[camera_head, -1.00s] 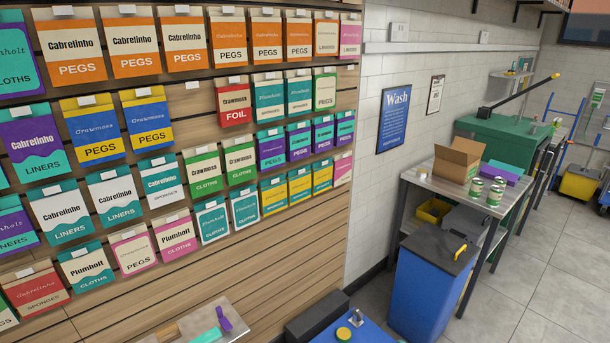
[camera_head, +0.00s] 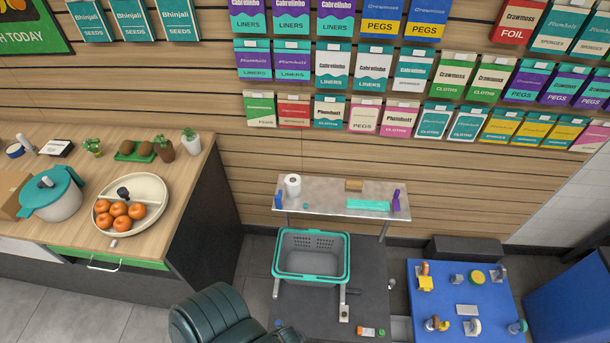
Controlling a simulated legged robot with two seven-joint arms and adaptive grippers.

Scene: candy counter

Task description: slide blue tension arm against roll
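A white roll (camera_head: 293,185) stands upright on the left end of a narrow grey metal table (camera_head: 325,193). A small upright blue piece (camera_head: 278,200) stands just to the left of the roll, near the table's front edge. It may be the blue tension arm, but it is too small to be sure. I cannot tell whether it touches the roll. Neither of my grippers is in view.
The table also holds a brown block (camera_head: 354,185), a teal strip (camera_head: 368,205) and a purple item (camera_head: 396,201). A grey basket with a teal rim (camera_head: 312,279) stands before it. A dark green chair (camera_head: 222,318) and a blue table (camera_head: 440,320) are nearer. A wooden counter (camera_head: 60,240) fills the left.

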